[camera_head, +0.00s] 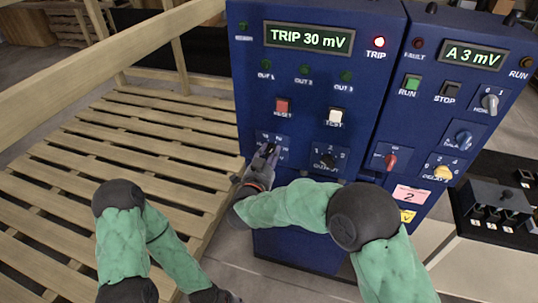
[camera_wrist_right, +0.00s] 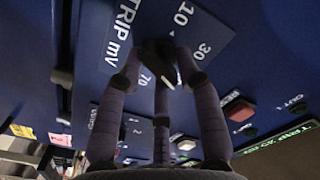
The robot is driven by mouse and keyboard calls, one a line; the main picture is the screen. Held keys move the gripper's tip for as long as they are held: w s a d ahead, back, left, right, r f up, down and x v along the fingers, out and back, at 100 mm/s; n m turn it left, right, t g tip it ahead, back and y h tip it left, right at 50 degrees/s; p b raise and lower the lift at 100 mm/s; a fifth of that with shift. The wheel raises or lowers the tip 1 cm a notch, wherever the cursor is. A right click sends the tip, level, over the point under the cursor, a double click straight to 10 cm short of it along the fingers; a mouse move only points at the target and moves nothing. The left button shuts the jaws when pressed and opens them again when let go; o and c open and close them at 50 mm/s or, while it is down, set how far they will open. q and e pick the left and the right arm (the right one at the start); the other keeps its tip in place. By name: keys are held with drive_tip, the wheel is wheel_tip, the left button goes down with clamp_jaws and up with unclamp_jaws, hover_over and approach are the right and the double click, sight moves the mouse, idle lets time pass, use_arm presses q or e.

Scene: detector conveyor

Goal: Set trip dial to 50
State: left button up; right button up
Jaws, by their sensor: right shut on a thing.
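The blue detector cabinet (camera_head: 310,100) has a display (camera_head: 308,38) reading "TRIP 30 mV". My right gripper (camera_head: 266,153) is at the trip dial on the cabinet's lower left and covers most of its label in the head view. In the right wrist view my right gripper (camera_wrist_right: 160,62) is shut around the black trip dial (camera_wrist_right: 157,50). The dial plate (camera_wrist_right: 185,22) shows "TRIP mV", 10, 30 and 70; the 50 mark is hidden. A pale pointer line shows on the dial's lower right side.
A red reset button (camera_head: 282,107), a white test button (camera_head: 335,117) and a black output knob (camera_head: 327,160) are close by. The right panel has a red knob (camera_head: 390,162) and a yellow knob (camera_head: 443,173). A wooden slatted pallet (camera_head: 120,160) lies left.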

drive_tip(key=shift+d+f, duration=0.1)
drive_tip(key=shift+d, duration=0.15)
drive_tip(key=o, duration=0.8)
drive_tip(key=shift+o, duration=0.6)
drive_tip(key=shift+d, duration=0.1)
drive_tip(key=shift+s+a, duration=0.1)
drive_tip(key=shift+a, duration=0.1)
drive_tip(key=v, duration=1.2)
drive_tip(key=shift+d, duration=0.1)
